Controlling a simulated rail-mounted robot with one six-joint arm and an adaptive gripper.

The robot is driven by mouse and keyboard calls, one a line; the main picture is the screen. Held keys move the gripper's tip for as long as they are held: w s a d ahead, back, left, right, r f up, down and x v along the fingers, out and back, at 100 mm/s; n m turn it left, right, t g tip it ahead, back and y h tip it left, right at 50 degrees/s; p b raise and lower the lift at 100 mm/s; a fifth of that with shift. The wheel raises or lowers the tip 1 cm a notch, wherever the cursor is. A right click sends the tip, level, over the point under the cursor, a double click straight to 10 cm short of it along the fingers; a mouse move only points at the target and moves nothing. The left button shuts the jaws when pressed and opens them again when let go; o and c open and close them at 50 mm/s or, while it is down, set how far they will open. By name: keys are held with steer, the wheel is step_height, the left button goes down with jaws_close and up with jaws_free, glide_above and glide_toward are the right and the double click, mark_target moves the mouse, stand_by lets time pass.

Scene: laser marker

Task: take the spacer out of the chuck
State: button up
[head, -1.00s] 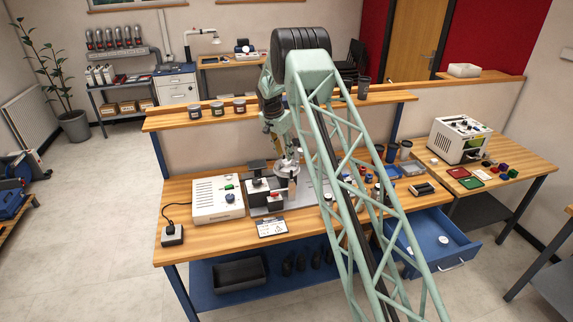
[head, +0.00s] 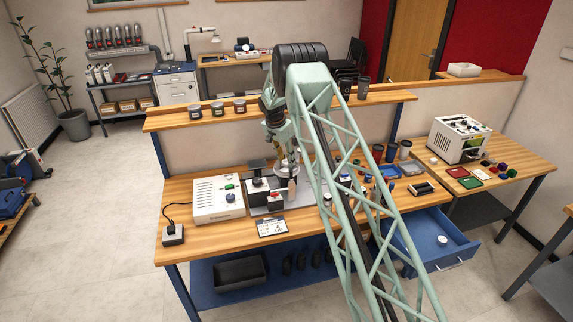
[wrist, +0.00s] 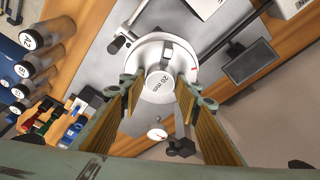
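The spacer (wrist: 159,86) is a pale round piece marked "20 mm", seated in the middle of the chuck. A gap seems to show between each finger and the spacer. In the head view my gripper (head: 283,152) is right over the chuck, its fingertips hard to make out.
A white control box (head: 217,199) stands left of the chuck. A blue drawer (head: 428,240) is open below the bench at right.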

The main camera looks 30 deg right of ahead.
mark_target(286, 162)
steer(key=shift+c, duration=0.2)
steer(key=c, duration=0.5)
steer(key=shift+r, duration=0.15)
steer(key=shift+r+b, duration=0.55)
steer(key=shift+r, duration=1.1)
steer(key=s+a+b, duration=0.1)
steer(key=s+a, duration=0.1)
steer(key=s, duration=0.5)
steer(key=s+a+r+b, duration=0.1)
steer(key=s+a+b, duration=0.1)
steer(key=s, duration=0.6)
steer(key=shift+a+r, duration=0.25)
steer(key=shift+a, duration=0.35)
